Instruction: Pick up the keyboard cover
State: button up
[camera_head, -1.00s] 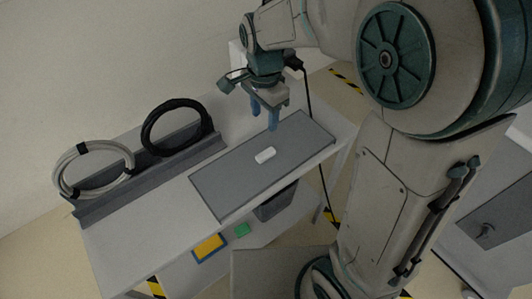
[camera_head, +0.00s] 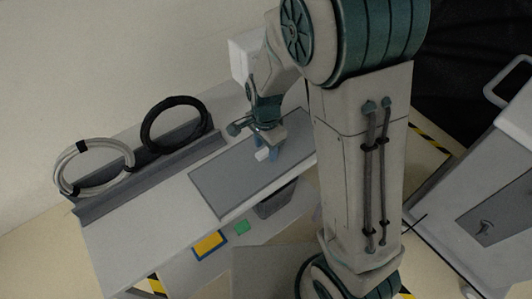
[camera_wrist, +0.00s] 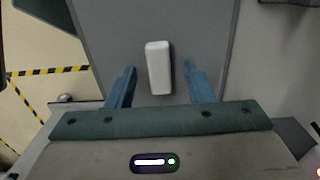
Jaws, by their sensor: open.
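The flat grey cover (camera_head: 225,182) lies on the white cart top, with a small white block-shaped handle (camera_head: 262,154) near its middle. In the wrist view the white handle (camera_wrist: 158,67) stands between and just beyond my two blue fingertips, and the grey cover (camera_wrist: 110,25) fills the area around it. My gripper (camera_wrist: 159,82) is open, with a gap on each side of the handle. In the head view my gripper (camera_head: 272,155) is low over the cover beside the handle and partly hides it. Whatever lies under the cover is hidden.
Coiled black (camera_head: 174,125) and grey (camera_head: 93,166) cables stand in a grey rack on the cart's left. A yellow-and-blue item (camera_head: 208,244) and a green block (camera_head: 241,227) lie on the lower shelf. Another cart (camera_head: 480,205) stands at right.

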jog(key=shift+f, duration=0.2)
grip_shut()
jog(key=shift+r, duration=0.2)
